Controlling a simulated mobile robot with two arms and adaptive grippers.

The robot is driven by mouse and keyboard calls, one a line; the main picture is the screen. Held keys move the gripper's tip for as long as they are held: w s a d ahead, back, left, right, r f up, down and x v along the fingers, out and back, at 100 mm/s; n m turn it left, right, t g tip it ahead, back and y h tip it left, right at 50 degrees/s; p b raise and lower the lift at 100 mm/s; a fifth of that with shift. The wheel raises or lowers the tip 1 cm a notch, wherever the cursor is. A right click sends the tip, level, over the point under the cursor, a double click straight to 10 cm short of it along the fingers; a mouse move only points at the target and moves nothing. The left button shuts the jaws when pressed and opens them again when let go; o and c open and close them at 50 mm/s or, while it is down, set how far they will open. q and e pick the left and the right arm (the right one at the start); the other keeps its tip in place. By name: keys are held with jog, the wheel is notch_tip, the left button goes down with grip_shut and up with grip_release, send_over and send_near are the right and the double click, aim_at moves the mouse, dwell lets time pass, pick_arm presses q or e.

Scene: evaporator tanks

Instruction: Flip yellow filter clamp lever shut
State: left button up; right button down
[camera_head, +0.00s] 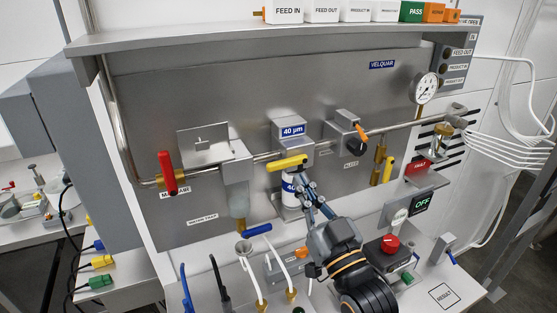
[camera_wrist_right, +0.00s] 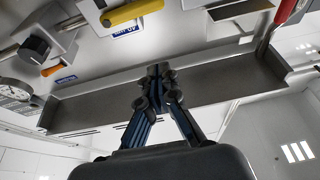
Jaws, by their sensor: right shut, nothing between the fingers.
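The yellow filter clamp lever (camera_head: 287,163) lies nearly level across the filter housing, under the block with the blue 40 µm label (camera_head: 292,130). It also shows at the top of the right wrist view (camera_wrist_right: 132,12). The white filter body (camera_head: 289,188) hangs below it and is partly hidden by my right gripper. My right gripper (camera_head: 306,187) is shut and empty, just below and to the right of the lever. In the right wrist view, its closed fingertips (camera_wrist_right: 160,75) are apart from the lever. My left gripper is out of view.
A red lever (camera_head: 167,172) stands on the pipe at left. An orange-handled black knob (camera_head: 357,143) and another yellow lever (camera_head: 388,168) are at right. A blue-handled valve (camera_head: 257,230) and white hoses are below. A steel shelf (camera_head: 200,39) overhangs the panel.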

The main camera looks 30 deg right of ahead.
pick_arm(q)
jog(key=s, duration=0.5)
pick_arm(e)
notch_tip(320, 180, up, 3)
jog(key=b, duration=0.4)
send_over(282, 163)
jog(key=s+a, duration=0.1)
jog(key=s, duration=0.1)
notch_tip(282, 163, down, 3)
jog(key=b, duration=0.3)
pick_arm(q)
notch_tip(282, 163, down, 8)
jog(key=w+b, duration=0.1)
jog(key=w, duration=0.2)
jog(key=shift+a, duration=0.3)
pick_arm(e)
jog(key=shift+f, duration=0.5)
jog(key=shift+w, duration=0.1)
